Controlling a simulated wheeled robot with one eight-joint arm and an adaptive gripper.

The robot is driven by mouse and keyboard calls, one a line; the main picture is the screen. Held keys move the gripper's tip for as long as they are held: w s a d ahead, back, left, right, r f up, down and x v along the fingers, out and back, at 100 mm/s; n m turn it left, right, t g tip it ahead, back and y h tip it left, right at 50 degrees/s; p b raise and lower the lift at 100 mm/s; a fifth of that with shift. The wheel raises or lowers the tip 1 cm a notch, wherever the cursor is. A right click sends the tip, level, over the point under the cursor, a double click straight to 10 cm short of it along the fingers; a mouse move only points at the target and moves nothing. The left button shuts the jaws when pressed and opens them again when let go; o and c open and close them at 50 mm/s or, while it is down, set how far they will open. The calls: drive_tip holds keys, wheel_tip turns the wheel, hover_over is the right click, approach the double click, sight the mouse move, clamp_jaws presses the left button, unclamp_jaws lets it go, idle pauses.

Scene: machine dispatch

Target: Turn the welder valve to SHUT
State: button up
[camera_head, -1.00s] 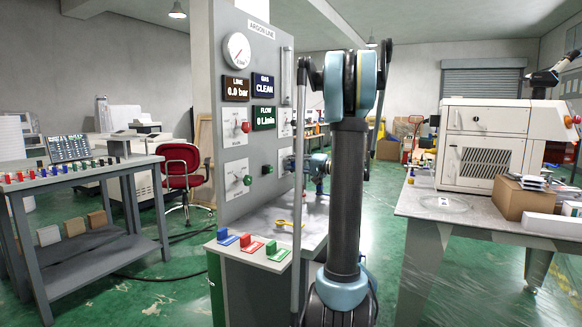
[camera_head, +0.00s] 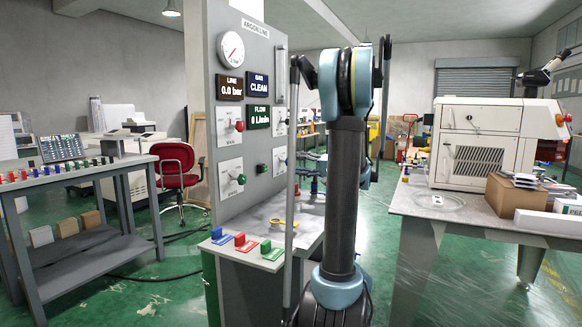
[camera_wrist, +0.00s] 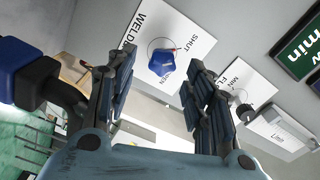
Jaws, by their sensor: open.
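The welder valve is a blue knob (camera_wrist: 162,63) on a white plate (camera_wrist: 190,30) marked WELDER, with SHUT and OPEN lettering, in the wrist view. A small red mark shows beside the knob; I cannot tell its exact setting. My gripper (camera_wrist: 158,78) is open, its two dark fingers apart, with the knob seen beyond and between their tips. Nothing is between the fingers, and I see no contact. In the head view the blue knob (camera_head: 283,164) is small at the lower right of the argon panel (camera_head: 217,140). My arm hides part of the space beside it.
A second plate with a black knob (camera_wrist: 244,112) lies right of the gripper. Red (camera_head: 239,126) and green (camera_head: 241,179) knobs are on the panel's left side. A shelf below holds blue, red and green blocks (camera_head: 240,243). A table with a white machine (camera_head: 480,140) stands right.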

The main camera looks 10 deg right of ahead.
drive_tip(key=shift+v, duration=2.95)
